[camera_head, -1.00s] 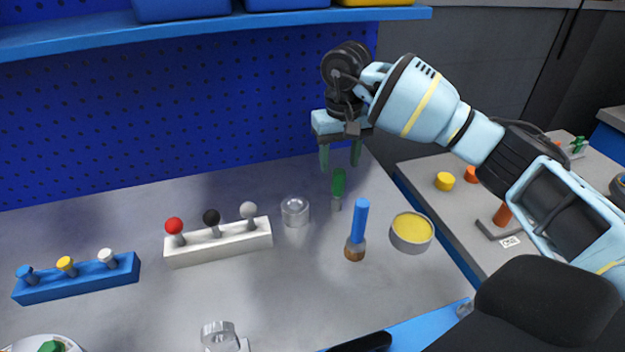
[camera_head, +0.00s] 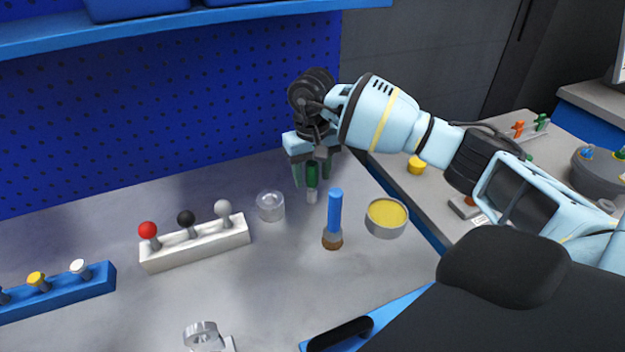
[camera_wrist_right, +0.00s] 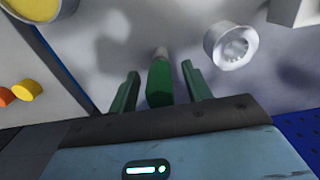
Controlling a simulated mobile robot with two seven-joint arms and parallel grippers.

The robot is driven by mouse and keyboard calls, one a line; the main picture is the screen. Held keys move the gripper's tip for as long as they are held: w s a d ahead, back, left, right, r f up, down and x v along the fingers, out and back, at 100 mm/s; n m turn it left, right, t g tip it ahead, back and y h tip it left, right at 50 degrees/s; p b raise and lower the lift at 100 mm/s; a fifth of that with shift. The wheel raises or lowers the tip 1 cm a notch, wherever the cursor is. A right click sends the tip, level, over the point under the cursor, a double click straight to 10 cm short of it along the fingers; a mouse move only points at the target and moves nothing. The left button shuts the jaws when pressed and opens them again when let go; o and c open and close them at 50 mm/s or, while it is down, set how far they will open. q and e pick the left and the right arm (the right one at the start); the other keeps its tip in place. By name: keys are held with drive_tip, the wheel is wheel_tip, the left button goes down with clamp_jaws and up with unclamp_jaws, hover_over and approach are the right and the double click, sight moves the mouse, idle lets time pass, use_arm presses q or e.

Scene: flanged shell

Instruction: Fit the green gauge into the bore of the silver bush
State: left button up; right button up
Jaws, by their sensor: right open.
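The green gauge (camera_head: 312,177), a green handle with a pale lower end, stands on the grey worktop. My right gripper (camera_head: 312,180) is open, with its green fingers on either side of the handle. In the right wrist view the gauge (camera_wrist_right: 160,82) sits between the two fingers (camera_wrist_right: 161,88), with a gap on each side. The silver bush (camera_head: 270,206), a short shiny cylinder, stands on the worktop just left of the gauge. In the wrist view the bush (camera_wrist_right: 232,46) shows an open bore with a toothed-looking inside. My left gripper is not in view.
A blue-handled brush (camera_head: 334,218) and a round tin with yellow contents (camera_head: 386,218) stand right of the gauge. A white rack (camera_head: 195,246) with coloured knobs and a blue rack (camera_head: 60,292) lie left. A silver ring-shaped part (camera_head: 203,336) is at the front. A blue pegboard (camera_head: 170,120) rises behind.

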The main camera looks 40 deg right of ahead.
drive_tip(key=shift+f, duration=1.05)
clamp_jaws()
drive_tip(key=shift+r, duration=0.15)
